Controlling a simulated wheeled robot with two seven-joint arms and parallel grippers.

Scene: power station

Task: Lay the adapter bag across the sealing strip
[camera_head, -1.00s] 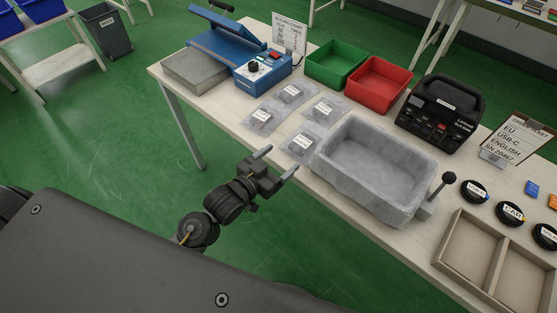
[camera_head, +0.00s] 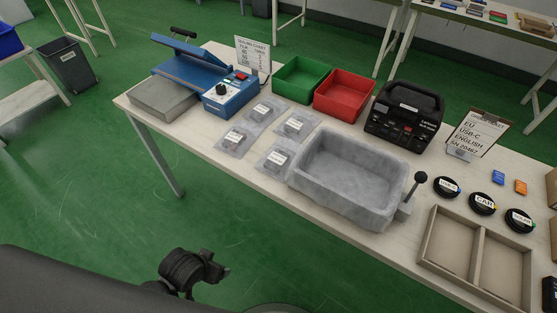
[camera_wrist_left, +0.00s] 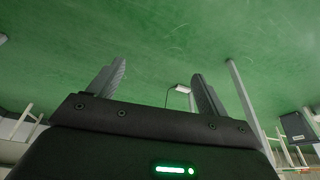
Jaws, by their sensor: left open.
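Several clear bags with dark contents and white labels lie flat on the table: one (camera_head: 261,111) at the back, one (camera_head: 297,124) at the right, one (camera_head: 235,138) at the left, one (camera_head: 278,157) at the front. The labels are too small to read, so I cannot tell which is the adapter bag. The blue sealer (camera_head: 230,97) stands behind them, its lid (camera_head: 192,55) raised; the sealing strip is not clear. My left gripper (camera_wrist_left: 159,68) is open and empty over green floor in the left wrist view. My left wrist shows low in the head view, away from the table.
A grey block (camera_head: 163,97) lies before the sealer. Open floor lies between me and the table.

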